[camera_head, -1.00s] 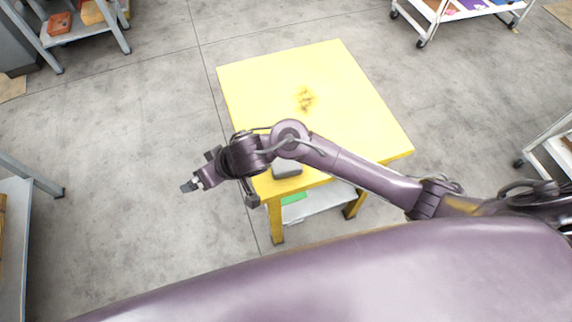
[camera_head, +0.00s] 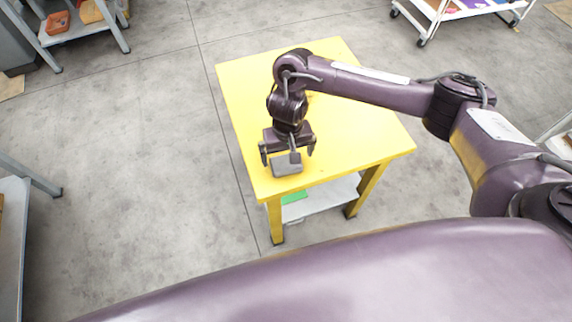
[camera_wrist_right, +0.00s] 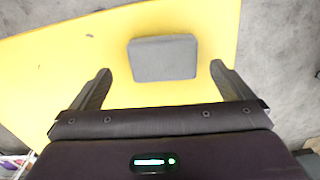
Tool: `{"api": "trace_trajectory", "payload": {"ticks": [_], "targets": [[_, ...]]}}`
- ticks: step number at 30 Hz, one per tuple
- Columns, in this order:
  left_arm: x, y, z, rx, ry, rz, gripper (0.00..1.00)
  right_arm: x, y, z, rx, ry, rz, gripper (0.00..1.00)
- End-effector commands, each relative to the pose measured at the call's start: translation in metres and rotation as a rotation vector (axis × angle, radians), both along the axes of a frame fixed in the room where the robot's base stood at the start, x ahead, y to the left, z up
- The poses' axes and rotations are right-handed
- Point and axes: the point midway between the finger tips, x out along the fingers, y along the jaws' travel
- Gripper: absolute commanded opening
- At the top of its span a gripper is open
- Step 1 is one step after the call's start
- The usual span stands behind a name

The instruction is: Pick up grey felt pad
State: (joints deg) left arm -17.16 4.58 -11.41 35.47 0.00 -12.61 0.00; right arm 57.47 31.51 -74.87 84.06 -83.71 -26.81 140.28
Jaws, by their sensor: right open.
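The grey felt pad (camera_head: 287,167) lies on the yellow table near its front left corner. It is a flat block with rounded corners, and it also shows in the right wrist view (camera_wrist_right: 163,58). My right gripper (camera_head: 288,156) is just behind and above the pad in the head view, with its fingers spread to either side. In the wrist view the open fingers (camera_wrist_right: 158,78) have the pad between and slightly beyond their tips, apart from both. Nothing is in the jaws. My left gripper is not in view.
The yellow table (camera_head: 348,125) is otherwise bare, apart from a dark stain partly hidden by my arm. A green item (camera_head: 294,198) lies on its lower shelf. A grey shelf unit (camera_head: 84,35) and a white cart (camera_head: 455,12) stand farther off on open floor.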

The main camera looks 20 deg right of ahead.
Motion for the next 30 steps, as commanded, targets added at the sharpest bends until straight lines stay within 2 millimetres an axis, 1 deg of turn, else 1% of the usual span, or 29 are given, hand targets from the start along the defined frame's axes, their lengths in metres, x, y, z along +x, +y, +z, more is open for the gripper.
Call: {"api": "trace_trajectory", "payload": {"ticks": [1,3,6,9,14,17,25,30], "targets": [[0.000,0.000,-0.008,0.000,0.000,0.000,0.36,-0.001,0.002,-0.013,0.001,0.004,0.000,1.00],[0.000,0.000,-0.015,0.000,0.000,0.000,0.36,0.001,0.004,-0.025,0.001,0.005,-0.001,1.00],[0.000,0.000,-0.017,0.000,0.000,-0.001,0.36,0.001,0.003,-0.036,-0.001,0.003,0.000,1.00],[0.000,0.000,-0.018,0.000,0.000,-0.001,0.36,0.002,0.004,-0.041,0.001,0.001,0.002,1.00],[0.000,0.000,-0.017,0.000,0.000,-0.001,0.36,0.002,0.004,-0.040,0.001,0.000,0.002,1.00],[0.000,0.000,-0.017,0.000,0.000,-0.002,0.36,0.002,0.004,-0.040,0.001,0.000,0.002,0.90],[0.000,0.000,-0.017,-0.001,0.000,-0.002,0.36,0.002,0.004,-0.040,0.001,-0.001,0.002,0.55],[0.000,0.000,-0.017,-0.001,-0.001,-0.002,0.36,0.002,0.004,-0.040,0.001,-0.001,0.002,0.54]]}}
